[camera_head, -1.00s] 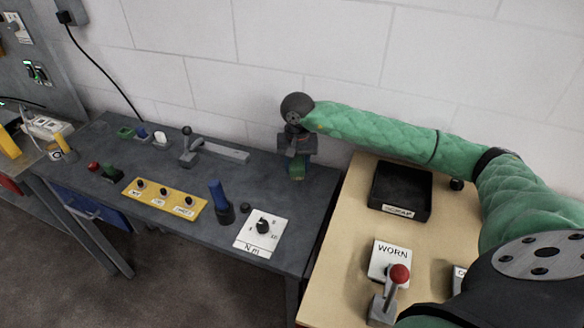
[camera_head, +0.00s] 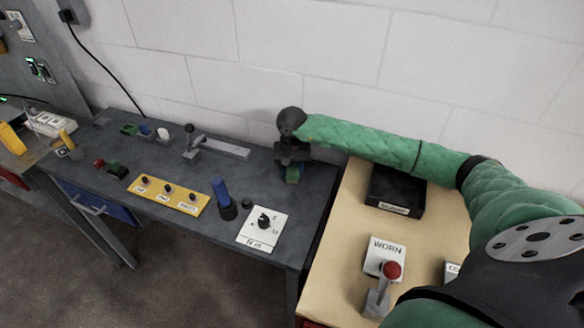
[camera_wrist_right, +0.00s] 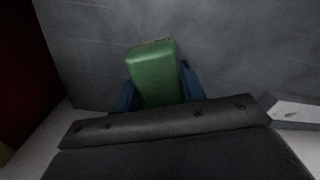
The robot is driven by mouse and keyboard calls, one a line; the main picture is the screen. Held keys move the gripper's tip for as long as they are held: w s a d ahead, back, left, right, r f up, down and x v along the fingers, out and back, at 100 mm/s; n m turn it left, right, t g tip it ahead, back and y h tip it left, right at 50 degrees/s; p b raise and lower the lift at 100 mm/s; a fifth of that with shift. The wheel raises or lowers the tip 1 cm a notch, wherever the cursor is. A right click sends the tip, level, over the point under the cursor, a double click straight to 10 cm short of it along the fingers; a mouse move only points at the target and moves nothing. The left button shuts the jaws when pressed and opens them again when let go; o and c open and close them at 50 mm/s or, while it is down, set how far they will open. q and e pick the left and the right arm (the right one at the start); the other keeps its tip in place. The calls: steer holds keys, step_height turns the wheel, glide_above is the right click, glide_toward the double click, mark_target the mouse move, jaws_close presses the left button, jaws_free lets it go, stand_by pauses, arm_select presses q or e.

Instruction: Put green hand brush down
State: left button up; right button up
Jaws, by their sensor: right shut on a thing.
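My right gripper (camera_head: 293,174) is above the back right part of the dark grey bench (camera_head: 180,226), near the wall. It is shut on the green hand brush (camera_head: 292,177), which shows only as a small green patch below the wrist. In the right wrist view the brush (camera_wrist_right: 153,75) is a green block between the blue fingers of the gripper (camera_wrist_right: 160,92), with grey surface behind it. Whether the brush touches the bench I cannot tell. My left gripper is not in view.
A wooden table with a black tray (camera_head: 396,190), a WORN sign (camera_head: 386,250) and a red-knobbed lever (camera_head: 390,270) stands to the right. On the bench are a grey lever slide (camera_head: 225,148), a yellow button panel (camera_head: 168,194), a blue handle (camera_head: 221,192) and a dial plate (camera_head: 263,228).

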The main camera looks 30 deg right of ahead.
steer(key=shift+f, duration=0.15)
steer(key=o, duration=1.2)
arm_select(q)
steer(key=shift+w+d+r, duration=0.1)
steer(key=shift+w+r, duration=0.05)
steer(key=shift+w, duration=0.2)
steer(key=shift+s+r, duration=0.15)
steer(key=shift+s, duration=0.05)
